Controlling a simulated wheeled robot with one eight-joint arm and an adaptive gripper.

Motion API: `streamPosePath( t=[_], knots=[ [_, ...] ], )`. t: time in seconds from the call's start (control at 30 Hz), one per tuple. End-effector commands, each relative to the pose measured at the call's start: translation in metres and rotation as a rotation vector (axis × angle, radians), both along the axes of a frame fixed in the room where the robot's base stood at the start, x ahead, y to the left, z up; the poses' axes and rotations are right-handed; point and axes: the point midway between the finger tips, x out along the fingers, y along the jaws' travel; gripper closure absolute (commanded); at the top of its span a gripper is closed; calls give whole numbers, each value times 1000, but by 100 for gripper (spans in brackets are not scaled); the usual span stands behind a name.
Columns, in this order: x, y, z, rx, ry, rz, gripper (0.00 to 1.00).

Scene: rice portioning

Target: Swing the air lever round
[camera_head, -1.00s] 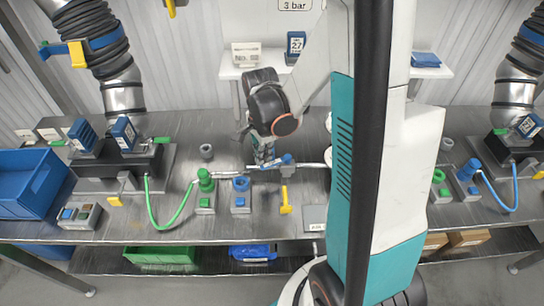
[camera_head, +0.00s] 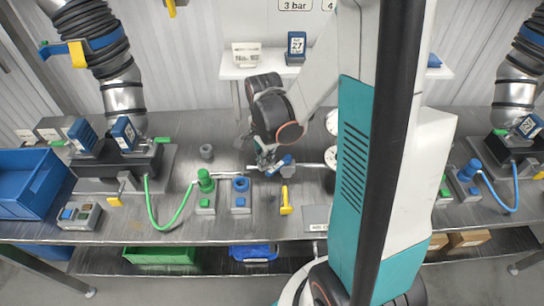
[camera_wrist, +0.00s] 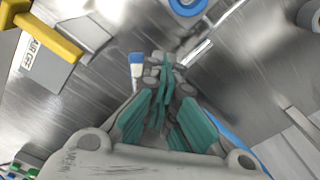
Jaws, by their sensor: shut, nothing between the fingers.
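A pipe (camera_head: 308,165) runs level above the bench, with a blue part (camera_head: 286,161) on it that looks like the lever handle. My gripper (camera_head: 270,166) points down at the pipe, just left of this blue part. In the wrist view, my gripper (camera_wrist: 163,65) has its fingers together with nothing held. A blue-and-white handle (camera_wrist: 137,67) is close beside the fingertips there; I cannot tell if they touch. The pipe (camera_wrist: 196,52) shows just past the fingertips. The pipe fitting under the fingers is mostly hidden.
A yellow handle (camera_head: 286,201) stands in front of the pipe, and its plate (camera_wrist: 43,66) reads AIR OFF in the wrist view. A blue ring fitting (camera_head: 240,184) and a green fitting (camera_head: 205,182) with a green hose stand to the left. Gauges (camera_head: 332,155) are at the right.

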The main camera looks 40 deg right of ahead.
Motion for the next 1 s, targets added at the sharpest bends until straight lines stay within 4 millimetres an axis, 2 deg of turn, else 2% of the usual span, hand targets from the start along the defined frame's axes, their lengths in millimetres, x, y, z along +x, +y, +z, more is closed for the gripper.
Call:
streamPosePath(
  t=[0.4,0.77,1.0],
  knots=[
    [-23,3,-1,3,1,-1,100],
    [-26,4,-2,6,3,0,100],
    [-40,2,-2,7,3,0,100]
  ],
)
